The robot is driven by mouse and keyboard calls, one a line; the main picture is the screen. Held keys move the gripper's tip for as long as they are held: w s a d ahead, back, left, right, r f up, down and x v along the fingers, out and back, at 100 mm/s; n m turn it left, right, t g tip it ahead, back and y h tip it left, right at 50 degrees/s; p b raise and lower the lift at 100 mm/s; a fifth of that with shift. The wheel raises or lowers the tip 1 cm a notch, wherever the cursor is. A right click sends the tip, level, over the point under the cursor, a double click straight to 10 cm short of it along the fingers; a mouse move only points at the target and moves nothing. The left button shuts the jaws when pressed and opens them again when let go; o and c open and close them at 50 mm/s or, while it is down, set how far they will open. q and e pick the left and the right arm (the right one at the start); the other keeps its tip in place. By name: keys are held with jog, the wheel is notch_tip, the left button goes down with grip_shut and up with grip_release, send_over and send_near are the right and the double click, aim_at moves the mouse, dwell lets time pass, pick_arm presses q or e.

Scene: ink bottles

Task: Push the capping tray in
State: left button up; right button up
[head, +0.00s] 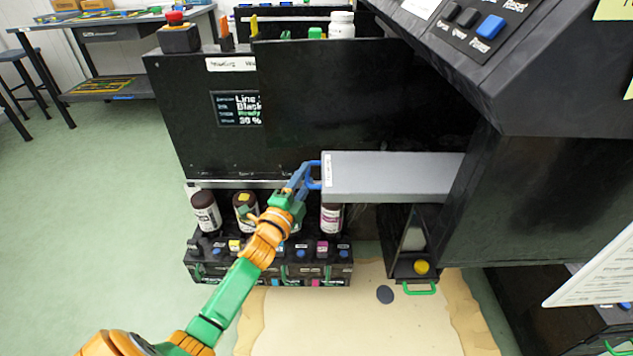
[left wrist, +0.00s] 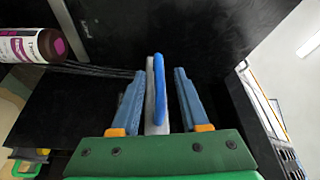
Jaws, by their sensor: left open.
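The capping tray (head: 395,177) is a flat grey tray that sticks out of the black machine, with a white label on its left end. A blue handle (head: 314,175) stands on that left end. My left gripper (head: 303,174) is at the handle, its arm coming up from the lower left. In the left wrist view the blue handle (left wrist: 159,92) and the edge of the tray (left wrist: 150,110) stand between the two blue fingers (left wrist: 158,95). The fingers are open, with gaps on both sides. My right gripper is in neither view.
Below the tray is a black rack (head: 270,264) with several ink bottles, one (head: 331,218) close under the tray's left end. An open black compartment (head: 412,245) with a yellow cap and green handle is below right. A dark panel (head: 330,95) rises behind the tray.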

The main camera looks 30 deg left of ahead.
pick_arm(q)
jog(key=shift+w+a, duration=0.2)
jog(key=shift+w, duration=0.85)
grip_shut()
jog(key=shift+d, duration=0.1)
dwell(0.5)
